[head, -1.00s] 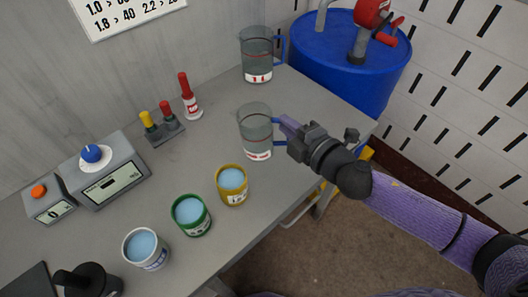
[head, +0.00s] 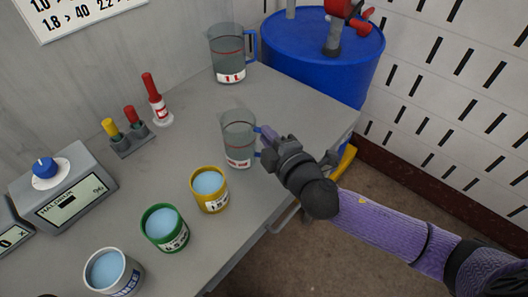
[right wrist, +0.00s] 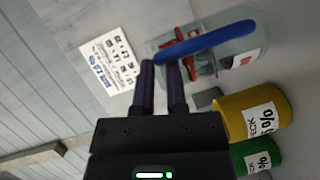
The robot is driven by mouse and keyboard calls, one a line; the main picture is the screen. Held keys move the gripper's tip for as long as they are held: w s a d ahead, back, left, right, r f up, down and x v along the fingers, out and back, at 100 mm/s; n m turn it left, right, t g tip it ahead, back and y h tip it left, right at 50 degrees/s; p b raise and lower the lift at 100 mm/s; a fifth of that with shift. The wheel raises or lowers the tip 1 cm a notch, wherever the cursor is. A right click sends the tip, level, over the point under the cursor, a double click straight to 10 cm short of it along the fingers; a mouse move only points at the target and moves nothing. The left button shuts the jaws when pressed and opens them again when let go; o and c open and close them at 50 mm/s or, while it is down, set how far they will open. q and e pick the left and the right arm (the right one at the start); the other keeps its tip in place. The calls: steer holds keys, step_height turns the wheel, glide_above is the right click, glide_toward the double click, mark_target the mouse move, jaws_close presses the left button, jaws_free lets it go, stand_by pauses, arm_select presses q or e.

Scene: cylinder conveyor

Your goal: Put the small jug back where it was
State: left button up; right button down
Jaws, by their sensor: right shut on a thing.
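The small jug (head: 238,145) is a clear grey measuring jug with a blue handle and a red-and-white label. It is upright at the middle right of the bench (head: 300,110) in the head view; whether its base touches the bench I cannot tell. My right gripper (head: 264,134) comes from the right and is shut on its handle. In the right wrist view the blue handle (right wrist: 205,42) crosses the fingertips of the gripper (right wrist: 163,65); the jug body is partly hidden behind it. My left gripper is not in view.
A larger jug labelled 1 L (head: 228,60) stands behind. Yellow (head: 211,201), green (head: 165,240) and white (head: 112,280) cans stand in front and left. A blue drum (head: 320,60) is beyond the bench.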

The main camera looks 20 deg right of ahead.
steer(key=shift+f, duration=1)
steer(key=c, duration=0.7)
jaws_free()
steer(key=shift+o, duration=0.2)
